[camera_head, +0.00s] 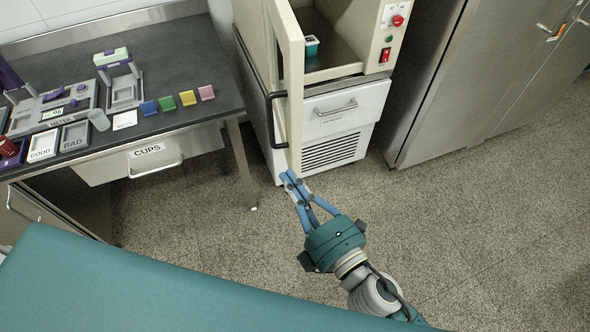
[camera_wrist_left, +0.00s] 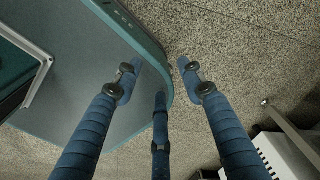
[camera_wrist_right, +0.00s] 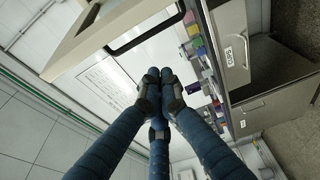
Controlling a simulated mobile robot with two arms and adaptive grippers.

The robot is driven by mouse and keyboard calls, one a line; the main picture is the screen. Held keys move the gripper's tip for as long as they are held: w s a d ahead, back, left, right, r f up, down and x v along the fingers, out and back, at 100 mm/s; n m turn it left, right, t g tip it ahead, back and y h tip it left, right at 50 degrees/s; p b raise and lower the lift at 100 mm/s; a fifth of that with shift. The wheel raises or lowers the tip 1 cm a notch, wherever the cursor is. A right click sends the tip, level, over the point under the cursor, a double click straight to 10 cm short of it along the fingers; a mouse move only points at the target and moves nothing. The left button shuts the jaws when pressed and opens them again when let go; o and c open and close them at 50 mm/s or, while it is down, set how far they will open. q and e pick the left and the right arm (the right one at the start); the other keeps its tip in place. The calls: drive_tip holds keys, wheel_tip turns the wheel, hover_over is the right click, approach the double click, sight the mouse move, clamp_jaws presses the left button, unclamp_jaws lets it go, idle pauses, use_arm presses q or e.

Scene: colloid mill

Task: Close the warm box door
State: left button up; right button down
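The warm box (camera_head: 340,80) stands at the top middle of the head view with its door open. The door (camera_head: 291,70) is a cream panel swung out toward me, seen nearly edge-on, with a black bar handle (camera_head: 272,120) on its left face. My right gripper (camera_head: 289,178) is just below the door's lower end in the head view; its fingertips are together and hold nothing visible. In the right wrist view the door (camera_wrist_right: 95,38) is beyond the fingers; contact cannot be told. My left gripper (camera_wrist_left: 158,72) is open and empty, outside the head view.
A bench (camera_head: 165,65) with several coloured blocks, trays and instruments stands at left, above a CUPS drawer (camera_head: 150,160). A small teal-edged item (camera_head: 312,46) sits inside the warm box. A steel cabinet (camera_head: 450,80) stands at right. The speckled floor is clear.

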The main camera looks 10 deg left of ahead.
sight(274, 131)
drive_tip(key=p+x, duration=0.2)
drive_tip(key=x, duration=0.9)
drive_tip(key=d, duration=0.2)
drive_tip(key=w+d, duration=0.1)
drive_tip(key=d, duration=0.1)
drive_tip(key=shift+w+d+f+p, duration=0.15)
drive_tip(key=shift+d+f+p, duration=0.05)
drive_tip(key=shift+p, duration=0.2)
use_arm(q)
drive_tip(key=r, duration=0.1)
drive_tip(key=w+r, duration=0.1)
drive_tip(key=r, duration=0.1)
drive_tip(key=shift+w+a, duration=0.15)
